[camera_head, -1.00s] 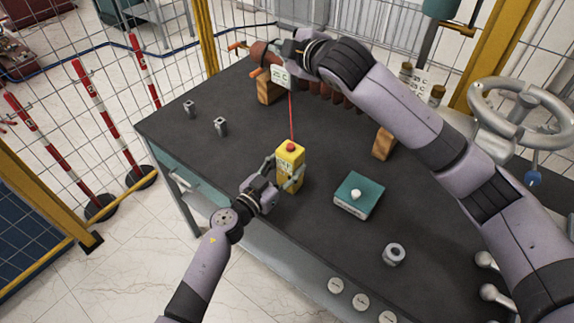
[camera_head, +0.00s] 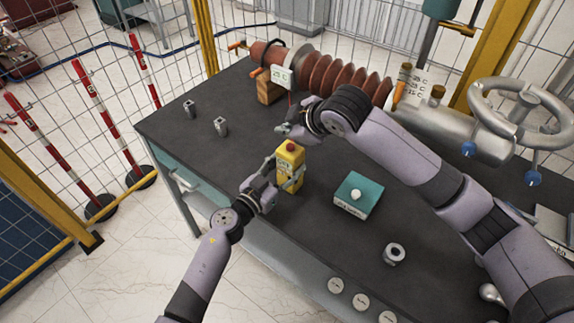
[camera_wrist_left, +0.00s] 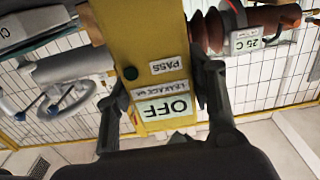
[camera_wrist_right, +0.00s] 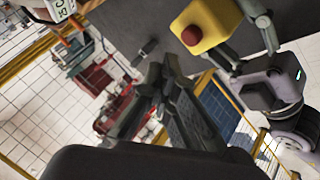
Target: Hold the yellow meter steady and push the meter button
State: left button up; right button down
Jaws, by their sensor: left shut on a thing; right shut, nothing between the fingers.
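The yellow meter (camera_head: 290,168) stands upright on the dark table with a red button (camera_head: 291,146) on its top. My left gripper (camera_head: 279,175) is shut on the meter's sides. In the left wrist view the meter (camera_wrist_left: 152,100) sits between both fingers, its display reading OFF beside a PASS label. My right gripper (camera_head: 283,130) is shut and empty, just above and behind the meter, apart from the button. In the right wrist view the closed fingertips (camera_wrist_right: 160,75) are in the middle, with the red button (camera_wrist_right: 191,36) to their upper right.
A ribbed brown bushing (camera_head: 345,77) lies along the table's back. A teal box with a white knob (camera_head: 358,196) and a metal nut (camera_head: 394,253) are right of the meter. Two small metal parts (camera_head: 220,126) stand at left. Wire fencing surrounds the table.

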aim_at(289, 147)
jog(key=shift+f, duration=1.2)
dwell(0.6)
jog(key=shift+f, duration=0.45)
jog(key=shift+r, duration=0.45)
jog(key=shift+r, duration=3.05)
